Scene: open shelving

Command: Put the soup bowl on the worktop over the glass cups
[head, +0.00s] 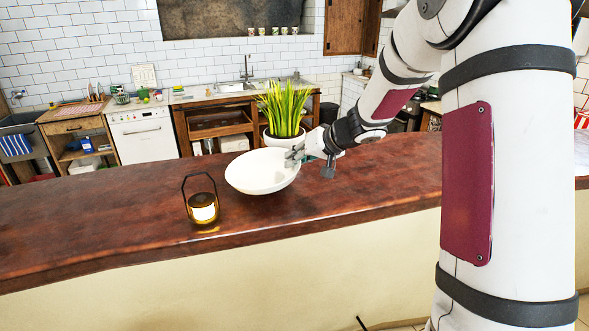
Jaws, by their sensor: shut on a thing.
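The white soup bowl (256,173) is over the brown wooden worktop (120,215), to the right of a lantern. It looks tilted, with its inside partly facing me. My gripper (298,156) is shut on the bowl's right rim, with the arm reaching in from the right. Whether the bowl's underside touches the worktop I cannot tell. I cannot make out any glass cups on this worktop. Several small cups (270,31) stand on a ledge at the back wall, too small to tell if they are glass.
A black-framed lantern (203,208) stands close to the bowl's left. A potted green plant (284,108) stands right behind the bowl. The worktop's left part is clear. A back counter with a sink (235,87) and a white dishwasher (143,135) are further away.

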